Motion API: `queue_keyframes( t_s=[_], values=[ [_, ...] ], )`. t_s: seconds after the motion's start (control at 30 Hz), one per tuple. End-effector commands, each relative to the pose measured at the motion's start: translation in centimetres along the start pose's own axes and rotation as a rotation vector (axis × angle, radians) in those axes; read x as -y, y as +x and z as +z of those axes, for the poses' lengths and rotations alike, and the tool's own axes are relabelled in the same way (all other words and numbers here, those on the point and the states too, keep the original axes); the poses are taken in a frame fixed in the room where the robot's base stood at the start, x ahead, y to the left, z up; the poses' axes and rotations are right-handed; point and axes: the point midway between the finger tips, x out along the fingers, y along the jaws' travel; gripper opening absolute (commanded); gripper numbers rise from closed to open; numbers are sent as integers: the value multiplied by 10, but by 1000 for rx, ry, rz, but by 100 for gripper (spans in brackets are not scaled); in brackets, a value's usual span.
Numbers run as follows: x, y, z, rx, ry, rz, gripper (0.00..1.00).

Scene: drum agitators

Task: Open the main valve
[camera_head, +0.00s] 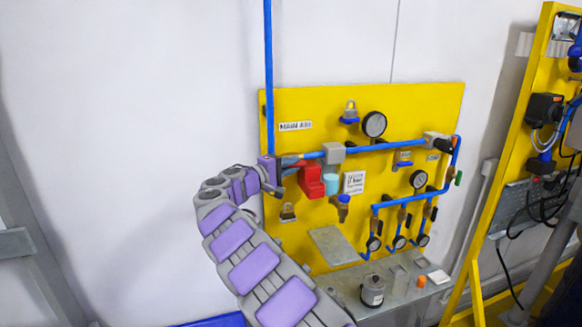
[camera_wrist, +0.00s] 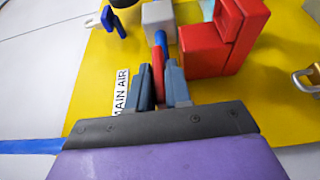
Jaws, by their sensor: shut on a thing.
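The main valve's narrow red handle (camera_wrist: 158,74) shows between my fingers in the wrist view and runs roughly in line with the blue pipe beyond it. My gripper (camera_wrist: 160,84) is shut on this handle; its two grey-blue fingers lie on either side. In the head view my gripper (camera_head: 287,163) is at the left part of the blue air line, below the "MAIN AIR" label (camera_head: 295,126). The label also shows left of my fingers in the wrist view (camera_wrist: 120,91). The valve body is mostly hidden behind my fingers.
A red block-shaped part (camera_head: 311,181) sits close to the right of my gripper, below the pipe. A grey block (camera_head: 333,153) is on the pipe. The yellow panel (camera_head: 390,98) carries gauges, padlocks and smaller valves. A metal shelf (camera_head: 400,299) holds loose items below.

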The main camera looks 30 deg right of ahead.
Motion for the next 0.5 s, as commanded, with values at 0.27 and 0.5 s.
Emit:
queue_keyframes(
  t_s=[0.27, 0.5],
  values=[
    [2, 0, -1, -4, -2, -2, 28],
    [-1, -1, 2, -2, 1, -1, 39]
  ],
)
